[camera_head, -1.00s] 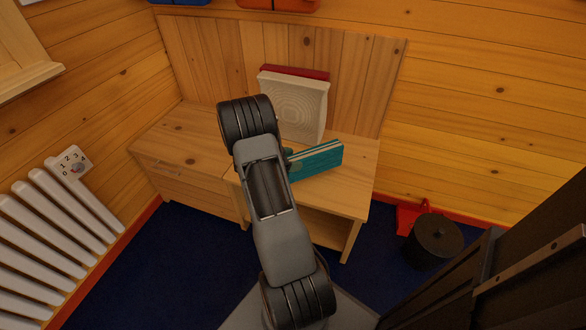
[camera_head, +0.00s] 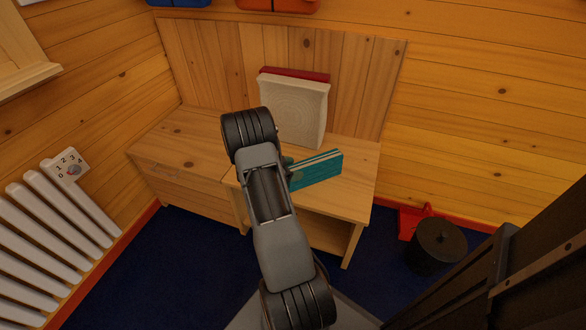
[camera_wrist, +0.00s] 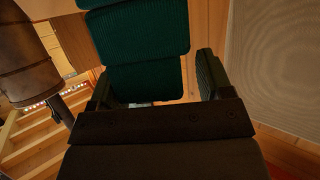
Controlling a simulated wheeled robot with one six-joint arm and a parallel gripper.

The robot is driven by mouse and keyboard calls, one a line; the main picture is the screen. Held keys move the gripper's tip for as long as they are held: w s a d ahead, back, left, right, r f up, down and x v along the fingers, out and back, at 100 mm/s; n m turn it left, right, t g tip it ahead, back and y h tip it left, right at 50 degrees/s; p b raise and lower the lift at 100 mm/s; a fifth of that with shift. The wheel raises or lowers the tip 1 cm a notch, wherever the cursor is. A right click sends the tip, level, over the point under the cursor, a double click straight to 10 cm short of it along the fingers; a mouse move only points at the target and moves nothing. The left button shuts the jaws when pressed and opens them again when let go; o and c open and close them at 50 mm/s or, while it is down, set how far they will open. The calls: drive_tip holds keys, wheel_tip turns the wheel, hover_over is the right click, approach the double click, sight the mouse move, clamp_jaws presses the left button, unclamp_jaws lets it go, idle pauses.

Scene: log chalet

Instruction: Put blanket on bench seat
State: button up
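The teal folded blanket (camera_head: 316,170) has a pale stripe along its edge. It lies at or just above the right part of the bench seat (camera_head: 357,155); I cannot tell whether it touches. A narrow gap shows between the blanket and the right finger, so the gripper looks open. The contact at the left finger is unclear.
A pale cushion (camera_head: 294,108) with a red item (camera_head: 295,74) behind it leans on the bench back, close to the blanket. A white radiator (camera_head: 50,230) stands at the left. A black pot (camera_head: 436,247) stands on the floor at the right. The left of the seat is clear.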

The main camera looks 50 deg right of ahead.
drive_tip(key=o, duration=0.4)
drive_tip(key=shift+c, duration=0.2)
